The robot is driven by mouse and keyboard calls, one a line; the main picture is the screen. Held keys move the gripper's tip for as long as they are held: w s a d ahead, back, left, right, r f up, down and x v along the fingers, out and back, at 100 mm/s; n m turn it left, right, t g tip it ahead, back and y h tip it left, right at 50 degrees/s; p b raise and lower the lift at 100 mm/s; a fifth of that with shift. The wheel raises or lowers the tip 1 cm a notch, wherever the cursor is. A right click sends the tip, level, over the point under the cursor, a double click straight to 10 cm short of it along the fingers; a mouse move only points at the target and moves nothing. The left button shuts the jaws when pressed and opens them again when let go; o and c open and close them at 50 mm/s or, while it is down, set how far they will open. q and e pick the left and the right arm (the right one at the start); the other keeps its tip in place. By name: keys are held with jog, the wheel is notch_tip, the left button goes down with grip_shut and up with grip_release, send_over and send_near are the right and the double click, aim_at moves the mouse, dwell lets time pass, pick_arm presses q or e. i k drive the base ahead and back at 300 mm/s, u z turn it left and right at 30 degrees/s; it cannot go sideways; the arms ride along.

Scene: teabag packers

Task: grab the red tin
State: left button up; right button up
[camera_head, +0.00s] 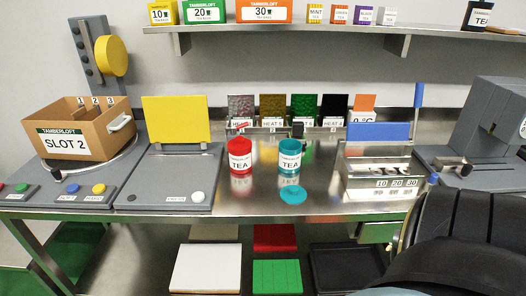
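The red tin (240,157) stands upright on the steel table, left of centre, with a white TEA label facing me. A teal tin (289,158) with a similar label stands to its right, with a gap between them. Neither of my grippers shows in the head view. A large dark rounded part at the bottom right looks like my own arm, with no fingers in sight.
A teal disc (293,195) lies in front of the teal tin. A grey machine with a yellow panel (179,119) stands left of the red tin; a steel box (383,180) stands right. Coloured panels (272,107) line the back. Table in front of the red tin is clear.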

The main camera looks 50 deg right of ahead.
aim_at(239, 163)
jog(key=z, duration=1)
jog(key=i, duration=0.2)
jog(key=z, duration=0.1)
